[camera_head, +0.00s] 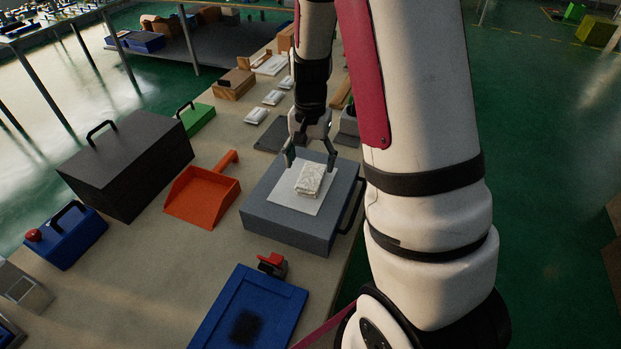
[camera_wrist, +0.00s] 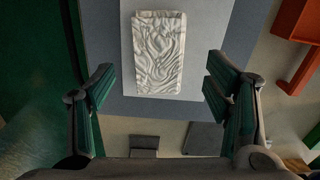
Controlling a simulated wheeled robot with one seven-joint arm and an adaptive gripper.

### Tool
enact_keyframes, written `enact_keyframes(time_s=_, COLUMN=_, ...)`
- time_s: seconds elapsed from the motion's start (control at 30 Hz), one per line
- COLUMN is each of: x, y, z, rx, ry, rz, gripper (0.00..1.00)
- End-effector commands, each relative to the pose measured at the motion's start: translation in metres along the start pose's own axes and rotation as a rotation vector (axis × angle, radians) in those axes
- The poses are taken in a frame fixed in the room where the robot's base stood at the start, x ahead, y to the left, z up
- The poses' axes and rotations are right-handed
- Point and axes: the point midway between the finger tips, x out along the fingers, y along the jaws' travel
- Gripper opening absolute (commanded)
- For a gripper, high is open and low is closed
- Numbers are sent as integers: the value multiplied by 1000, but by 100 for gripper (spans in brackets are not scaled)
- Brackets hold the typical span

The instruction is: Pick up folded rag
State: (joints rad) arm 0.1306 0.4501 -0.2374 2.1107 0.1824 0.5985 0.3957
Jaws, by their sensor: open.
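The folded rag (camera_head: 311,179) is a white, wrinkled, rectangular bundle. It lies on a white sheet (camera_head: 289,194) on top of a grey box (camera_head: 290,229) with a dark handle at its right side. My gripper (camera_head: 311,161) is over the far part of this box, with its fingers spread and nothing between them. In the wrist view the rag (camera_wrist: 160,52) lies ahead of the fingertips, near the top middle of the picture. My gripper (camera_wrist: 160,85) is open there, with one finger at each side, apart from the rag.
An orange dustpan (camera_head: 201,194) lies left of the grey box. A black case (camera_head: 128,160) and a blue toolbox (camera_head: 68,235) stand farther left. A blue tray (camera_head: 262,300) and a red-topped item (camera_head: 271,264) are in front. Bare bench shows between them.

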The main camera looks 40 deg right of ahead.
Motion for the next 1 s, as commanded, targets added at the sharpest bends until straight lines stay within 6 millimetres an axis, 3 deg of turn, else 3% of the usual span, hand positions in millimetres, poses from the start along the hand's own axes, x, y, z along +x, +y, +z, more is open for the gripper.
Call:
enact_keyframes(time_s=0.3, x=43, y=2, z=-2, rx=0, ry=-3, rz=2, gripper=72)
enact_keyframes(time_s=0.6, x=48, y=1, z=-2, rx=0, ry=-1, rz=1, gripper=72)
enact_keyframes(time_s=0.63, x=48, y=1, z=-2, rx=0, ry=-1, rz=1, gripper=69)
enact_keyframes(time_s=0.83, x=48, y=1, z=-2, rx=0, ry=-1, rz=1, gripper=27)
enact_keyframes(time_s=1.0, x=48, y=1, z=-2, rx=0, ry=-1, rz=1, gripper=26)
